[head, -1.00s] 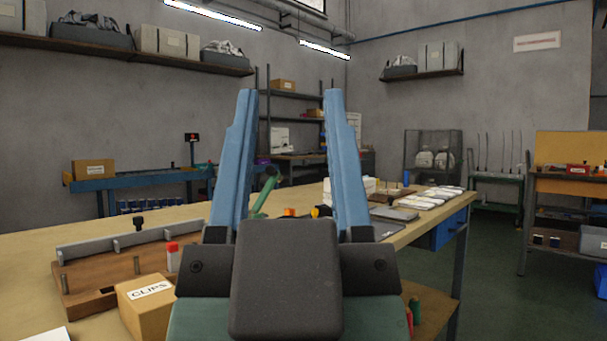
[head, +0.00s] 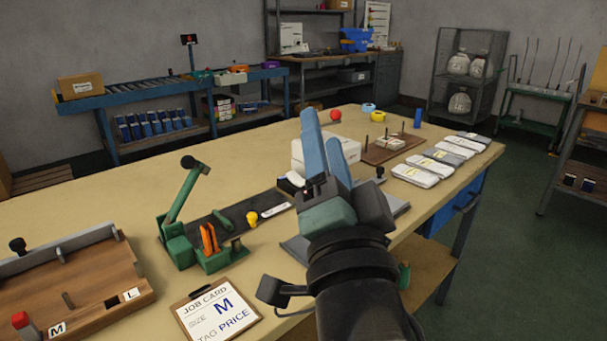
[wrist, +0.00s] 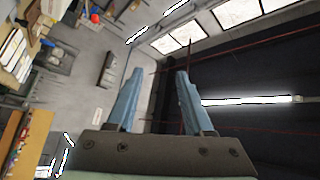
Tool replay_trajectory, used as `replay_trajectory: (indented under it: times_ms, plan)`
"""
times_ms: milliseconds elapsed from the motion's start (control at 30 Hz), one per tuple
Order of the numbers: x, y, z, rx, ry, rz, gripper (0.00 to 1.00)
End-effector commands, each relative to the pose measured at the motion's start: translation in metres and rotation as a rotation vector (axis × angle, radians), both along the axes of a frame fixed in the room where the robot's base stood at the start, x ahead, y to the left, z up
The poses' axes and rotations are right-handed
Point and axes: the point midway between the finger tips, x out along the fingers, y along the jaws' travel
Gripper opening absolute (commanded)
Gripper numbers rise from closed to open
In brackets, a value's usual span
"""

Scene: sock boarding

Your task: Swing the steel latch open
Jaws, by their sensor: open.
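A long grey steel bar (head: 60,249) with a black knob (head: 17,245) lies across the back of a wooden board (head: 100,283) at the left of the bench. It looks like the steel latch; its far left end is cut off by the picture edge. My gripper (head: 322,128) is raised above the bench in the middle of the head view, well to the right of the bar and apart from it. Its blue fingers point up, open and empty. In the wrist view the open fingers (wrist: 160,72) face wall and windows, with nothing between them.
A red-topped post (head: 21,321) stands at the board's front, near M and L labels. A green lever press (head: 185,215) and a job card (head: 215,312) reading M and PRICE lie between board and arm. Packed white stacks (head: 415,175) line the right edge.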

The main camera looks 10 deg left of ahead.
Motion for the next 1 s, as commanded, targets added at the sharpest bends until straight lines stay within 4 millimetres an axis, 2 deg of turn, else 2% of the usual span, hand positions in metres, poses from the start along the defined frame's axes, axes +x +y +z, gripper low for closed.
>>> replay_trajectory:
  times_ms: [100,200,400,500,600,767,867,1000]
  plan:
    - [0.020,0.014,-0.038,0.333,0.260,0.203,0.52]
    - [0.027,0.027,-0.078,0.663,0.497,0.353,0.52]
    - [0.016,0.048,-0.144,1.338,0.931,0.542,0.52]
    - [0.008,0.053,-0.165,1.598,1.075,0.583,0.52]
    - [0.001,0.056,-0.177,1.768,1.162,0.604,0.52]
    - [0.000,0.060,-0.185,1.867,1.210,0.616,0.52]
    - [0.008,0.067,-0.186,1.867,1.212,0.619,0.52]
    - [0.029,0.084,-0.186,1.863,1.212,0.621,0.52]
